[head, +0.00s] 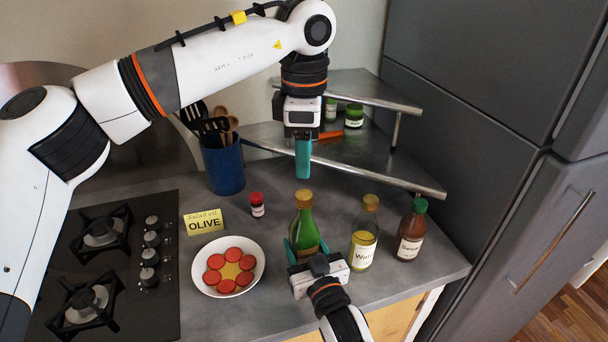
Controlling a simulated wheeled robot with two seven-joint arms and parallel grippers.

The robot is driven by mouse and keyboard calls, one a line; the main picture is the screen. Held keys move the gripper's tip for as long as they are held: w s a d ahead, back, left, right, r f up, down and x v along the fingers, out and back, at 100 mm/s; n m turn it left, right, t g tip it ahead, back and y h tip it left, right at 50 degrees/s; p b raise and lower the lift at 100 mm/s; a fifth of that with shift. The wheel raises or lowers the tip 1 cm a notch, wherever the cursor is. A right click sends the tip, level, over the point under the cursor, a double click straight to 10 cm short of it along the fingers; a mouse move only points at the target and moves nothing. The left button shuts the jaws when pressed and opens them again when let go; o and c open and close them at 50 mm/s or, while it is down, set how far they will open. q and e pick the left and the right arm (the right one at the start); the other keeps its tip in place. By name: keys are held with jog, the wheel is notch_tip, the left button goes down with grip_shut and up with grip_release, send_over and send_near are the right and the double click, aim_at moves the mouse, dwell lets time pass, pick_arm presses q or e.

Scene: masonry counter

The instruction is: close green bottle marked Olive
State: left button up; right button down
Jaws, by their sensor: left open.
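The green bottle (304,226) stands upright on the counter with a gold-brown cap (304,198) on its neck. How tightly the cap sits I cannot tell. My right gripper (307,250) comes from the front, its teal fingers against both sides of the bottle's lower body. It hides the bottle's base and most of its label, so I cannot read a name there. My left gripper (303,172) points down above the cap, apart from it. It is open and empty, seen edge-on so its fingers overlap.
A "Salad oil OLIVE" sign (203,222), plate of food (256,250) and red-capped jar (257,205) are left. A yellow oil bottle (364,235) and dark sauce bottle (411,232) stand close right. A metal corner shelf (355,165) is behind; a stove (115,290) is far left.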

pick_arm(q)
notch_tip(320, 180, up, 4)
dwell(0.4)
pick_arm(e)
jog(key=shift+c, duration=2.3)
grip_release()
pick_arm(q)
jog(key=shift+f, duration=0.1)
pick_arm(e)
jog(key=shift+s, duration=0.1)
jog(key=shift+s+d+f, duration=0.15)
jog(key=shift+s, duration=0.15)
pick_arm(q)
notch_tip(320, 180, down, 2)
jog(key=shift+f+b, duration=0.1)
jog(key=shift+b, duration=1.05)
pick_arm(e)
jog(key=v, duration=1.1)
